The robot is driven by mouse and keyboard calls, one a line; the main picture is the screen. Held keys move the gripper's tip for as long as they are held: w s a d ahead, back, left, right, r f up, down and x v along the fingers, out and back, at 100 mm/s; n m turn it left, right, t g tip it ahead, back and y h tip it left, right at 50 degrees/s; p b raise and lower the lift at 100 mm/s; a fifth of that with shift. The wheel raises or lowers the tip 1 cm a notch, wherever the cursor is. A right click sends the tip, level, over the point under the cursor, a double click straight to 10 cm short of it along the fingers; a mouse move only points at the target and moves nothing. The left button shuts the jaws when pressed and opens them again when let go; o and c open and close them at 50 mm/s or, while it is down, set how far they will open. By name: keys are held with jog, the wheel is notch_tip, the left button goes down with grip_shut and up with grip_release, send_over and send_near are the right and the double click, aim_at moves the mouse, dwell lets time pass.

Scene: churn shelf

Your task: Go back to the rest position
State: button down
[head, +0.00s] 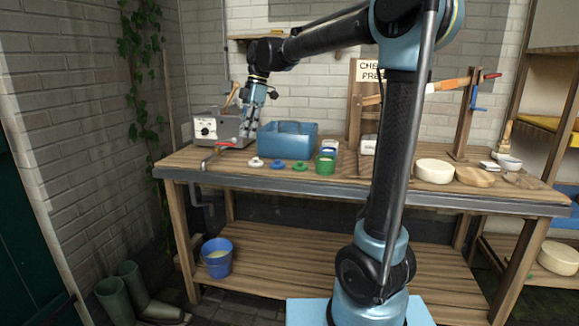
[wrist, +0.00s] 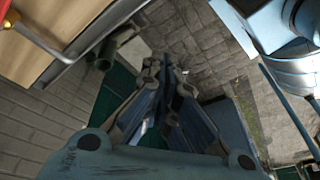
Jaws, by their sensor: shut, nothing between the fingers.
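My gripper (head: 249,129) hangs from my outstretched arm at the left end of the wooden workbench (head: 340,187). It is above the bench top, in front of a grey box with a dial (head: 206,128) and left of a blue bin (head: 285,142). In the wrist view my gripper (wrist: 167,68) has its fingers together with nothing between them. Below them that view shows the paved floor and the bench's edge at the upper left.
White, blue and green lids (head: 278,164) and a green jar (head: 325,163) stand near the bench's front. A red-handled tool (head: 222,146) lies at the left edge. A cheese wheel (head: 434,171) sits at right. A blue bucket (head: 217,258) and green boots (head: 128,293) are low at left.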

jog(key=s+d+f+m+t, duration=0.1)
jog(key=s+d+f+m, duration=0.25)
jog(key=d, duration=0.35)
jog(key=s+d+f+m+t, duration=0.1)
jog(key=s+d+f+m, duration=0.25)
jog(key=d, duration=0.35)
jog(key=s+d+f+m, duration=0.2)
jog(key=s+d+m, duration=0.1)
jog(key=d+m, duration=0.3)
jog(key=s+d+f+m+t+h, duration=0.2)
jog(key=s+d+f+m, duration=0.8)
jog(key=f, duration=0.7)
jog(key=s+d, duration=0.2)
jog(key=s, duration=0.1)
jog(key=shift+d+m, duration=0.3)
jog(key=shift+d, duration=0.05)
